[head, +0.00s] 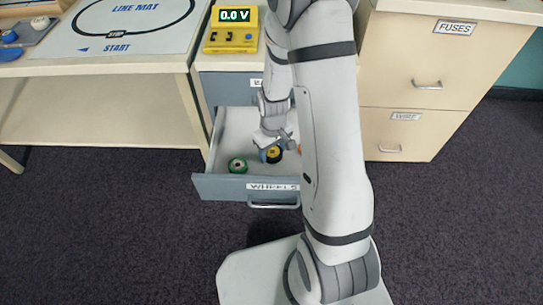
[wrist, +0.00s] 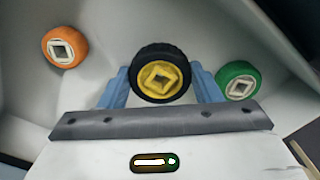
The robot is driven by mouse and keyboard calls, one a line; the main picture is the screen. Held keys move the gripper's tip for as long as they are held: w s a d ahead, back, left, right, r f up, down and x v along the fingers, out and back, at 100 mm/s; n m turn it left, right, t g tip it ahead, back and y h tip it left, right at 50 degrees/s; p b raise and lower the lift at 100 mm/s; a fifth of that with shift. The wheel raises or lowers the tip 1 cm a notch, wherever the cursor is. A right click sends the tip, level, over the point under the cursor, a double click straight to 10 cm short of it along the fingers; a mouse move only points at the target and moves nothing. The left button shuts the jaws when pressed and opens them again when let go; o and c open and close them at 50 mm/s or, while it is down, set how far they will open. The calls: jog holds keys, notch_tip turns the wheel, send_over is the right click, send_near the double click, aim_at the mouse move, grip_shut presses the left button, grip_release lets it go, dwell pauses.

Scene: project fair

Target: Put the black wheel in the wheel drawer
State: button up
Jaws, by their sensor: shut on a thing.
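The black wheel (wrist: 161,54) with a yellow hub sits between the two blue fingers of my gripper (wrist: 160,85) in the wrist view. My gripper is shut on it. In the head view my gripper (head: 268,150) reaches down into the open drawer labelled WHEELS (head: 220,187), and the black wheel (head: 273,156) shows inside the drawer's outline. I cannot tell whether the wheel touches the drawer floor.
A green wheel (head: 237,165) lies in the drawer near its front left, and an orange wheel (wrist: 65,47) shows in the wrist view. A yellow meter (head: 231,30) stands on top of the drawer unit. Closed drawers labelled FUSES (head: 428,84) stand at the right.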

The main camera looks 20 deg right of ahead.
aim_at(273, 156)
jog(key=shift+f+b, duration=0.3)
jog(key=shift+f, duration=1)
jog(key=shift+f, duration=0.2)
jog(key=o, duration=0.9)
jog(key=shift+o, duration=0.2)
jog(key=shift+r, duration=0.15)
